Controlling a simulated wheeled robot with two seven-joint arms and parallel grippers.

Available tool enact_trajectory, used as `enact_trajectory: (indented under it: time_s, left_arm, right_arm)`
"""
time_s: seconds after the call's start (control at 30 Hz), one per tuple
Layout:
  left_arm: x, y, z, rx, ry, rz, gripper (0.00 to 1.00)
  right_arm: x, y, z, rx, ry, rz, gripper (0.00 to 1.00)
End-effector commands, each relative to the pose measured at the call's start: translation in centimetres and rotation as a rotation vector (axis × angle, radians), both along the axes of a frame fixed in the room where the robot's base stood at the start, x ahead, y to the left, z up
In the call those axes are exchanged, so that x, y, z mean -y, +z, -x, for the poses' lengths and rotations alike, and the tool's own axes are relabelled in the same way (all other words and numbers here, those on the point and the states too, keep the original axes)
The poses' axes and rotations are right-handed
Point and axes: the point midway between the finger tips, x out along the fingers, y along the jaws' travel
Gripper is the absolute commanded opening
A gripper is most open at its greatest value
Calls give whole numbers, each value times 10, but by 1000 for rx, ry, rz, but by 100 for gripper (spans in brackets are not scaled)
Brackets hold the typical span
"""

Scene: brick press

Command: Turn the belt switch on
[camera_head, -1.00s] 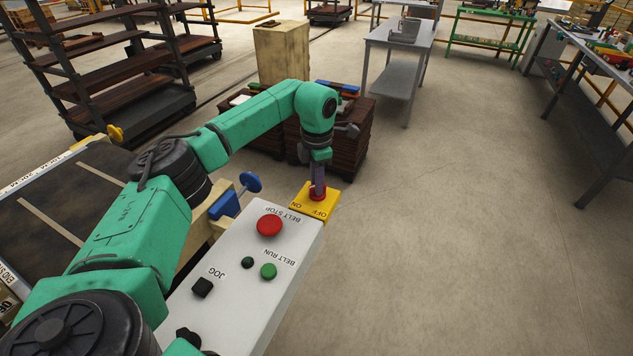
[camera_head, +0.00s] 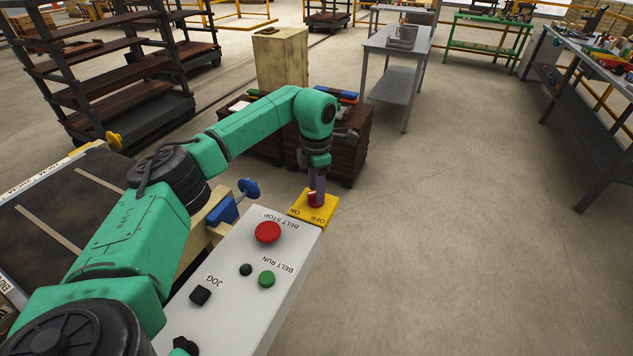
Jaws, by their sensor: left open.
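The belt switch is a red rotary knob (camera_head: 315,200) on a yellow plate (camera_head: 323,212) marked OFF and ON, at the far end of the grey control panel (camera_head: 238,300). My left gripper (camera_head: 316,194) points down at the knob, its fingers open at either side of it. Whether the fingers touch the knob cannot be told at this size. The fingers hide part of the knob. My right gripper is not in view.
The panel also carries a red BELT STOP button (camera_head: 268,232), a green BELT RUN button (camera_head: 267,279) and a black JOG button (camera_head: 200,295). Brown stacked pallets (camera_head: 350,150) stand behind. Floor at right is clear.

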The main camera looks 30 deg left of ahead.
Motion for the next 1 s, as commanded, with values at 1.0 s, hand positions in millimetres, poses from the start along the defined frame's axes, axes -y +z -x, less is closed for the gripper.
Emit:
enact_trajectory:
  time_s: [1.0]
  left_arm:
    - [1, 145, -1, 1, -1, 0, 52]
  right_arm:
    - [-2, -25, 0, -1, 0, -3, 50]
